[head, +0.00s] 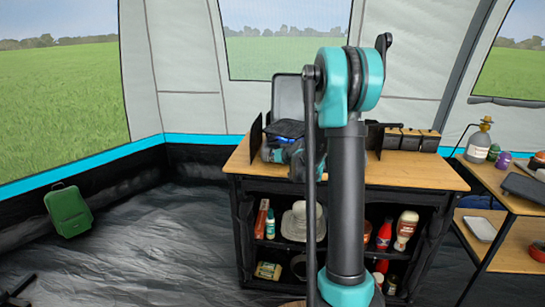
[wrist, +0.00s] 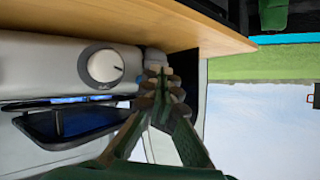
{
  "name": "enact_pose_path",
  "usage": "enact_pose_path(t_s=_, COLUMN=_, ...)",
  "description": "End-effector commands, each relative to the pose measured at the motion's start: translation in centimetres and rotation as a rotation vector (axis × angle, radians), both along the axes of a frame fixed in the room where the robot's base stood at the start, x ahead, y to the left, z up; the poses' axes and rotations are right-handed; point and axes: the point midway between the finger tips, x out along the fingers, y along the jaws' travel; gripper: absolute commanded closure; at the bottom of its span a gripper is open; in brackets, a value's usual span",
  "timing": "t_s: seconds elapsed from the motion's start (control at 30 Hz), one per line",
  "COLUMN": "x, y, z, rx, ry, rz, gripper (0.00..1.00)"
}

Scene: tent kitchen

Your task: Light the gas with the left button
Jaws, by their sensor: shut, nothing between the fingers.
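The camping stove stands on the wooden counter (head: 400,170). In the head view its raised grey lid (head: 287,97) shows behind my arm, which hides most of its front.
Dark side screens (head: 256,137) flank the stove. Black containers (head: 411,139) stand on the counter's right. Shelves below hold bottles and dishes. A side table (head: 510,258) with a gas lamp (head: 480,140) is at right.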

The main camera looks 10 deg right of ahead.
Motion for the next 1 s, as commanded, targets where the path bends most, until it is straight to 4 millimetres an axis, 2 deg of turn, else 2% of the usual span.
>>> enact_pose_path(t_s=0.6, x=-4.6, y=1.5, z=0.0, rx=-0.001, ry=0.0, rz=0.0, gripper=1.0)
enact_pose_path(t_s=1.0, x=-4.7, y=1.5, z=0.0, rx=0.0, ry=0.0, rz=0.0, gripper=1.0)
